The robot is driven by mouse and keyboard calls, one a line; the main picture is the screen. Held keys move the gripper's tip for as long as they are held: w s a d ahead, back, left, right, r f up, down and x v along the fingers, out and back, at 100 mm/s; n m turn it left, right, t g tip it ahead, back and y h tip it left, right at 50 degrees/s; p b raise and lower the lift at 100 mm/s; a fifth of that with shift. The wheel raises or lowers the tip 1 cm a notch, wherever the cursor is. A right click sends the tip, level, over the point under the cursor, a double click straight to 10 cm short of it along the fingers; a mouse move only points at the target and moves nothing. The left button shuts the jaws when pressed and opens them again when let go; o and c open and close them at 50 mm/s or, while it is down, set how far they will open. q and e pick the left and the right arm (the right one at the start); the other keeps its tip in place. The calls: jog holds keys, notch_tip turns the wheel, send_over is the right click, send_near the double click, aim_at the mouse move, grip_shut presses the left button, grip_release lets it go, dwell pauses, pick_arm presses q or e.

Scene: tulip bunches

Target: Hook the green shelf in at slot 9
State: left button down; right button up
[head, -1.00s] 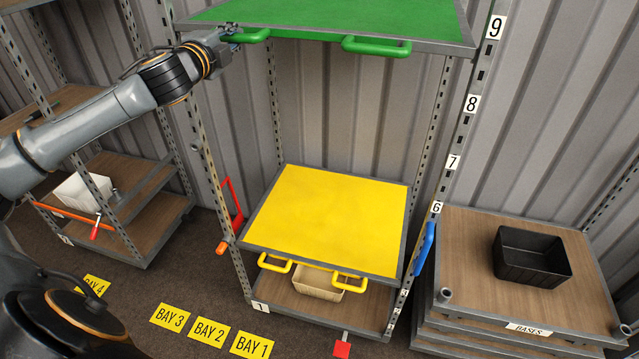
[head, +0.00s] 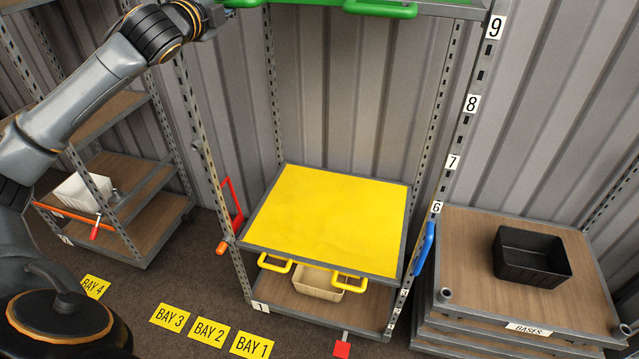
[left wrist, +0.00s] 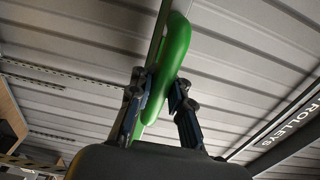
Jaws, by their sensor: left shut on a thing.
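The green shelf (head: 447,10) is at the top edge of the head view, between the trolley's uprights, and mostly cut off. Its right front corner is beside the right upright, a little above the slot 9 label (head: 494,27) in the picture. Its right green handle (head: 380,9) hangs free. My left gripper (head: 226,10) is at the shelf's left front, partly cut off. In the left wrist view my left gripper (left wrist: 162,98) is shut on the green handle (left wrist: 176,62). Whether the hooks sit in any slot is hidden. My right gripper is out of view.
Below, a yellow shelf (head: 335,215) with two handles sits above a beige bin (head: 315,284). A blue lever (head: 423,250) and a red lever (head: 232,205) are on the uprights. Stacked bases (head: 470,285) with a black bin (head: 532,257) stand right. Space above the yellow shelf is clear.

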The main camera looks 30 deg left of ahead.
pick_arm(q)
notch_tip(320, 180, up, 7)
jog(key=shift+s+r, duration=0.1)
jog(key=c, duration=0.9)
grip_release()
jog(key=shift+s, duration=0.1)
jog(key=shift+s+f+b, duration=0.25)
jog(key=shift+s+b, duration=0.2)
jog(key=shift+s, duration=0.05)
jog(key=b+v, duration=0.3)
jog(key=v, duration=0.4)
jog(key=shift+d+b, duration=0.15)
jog(key=shift+b, duration=0.15)
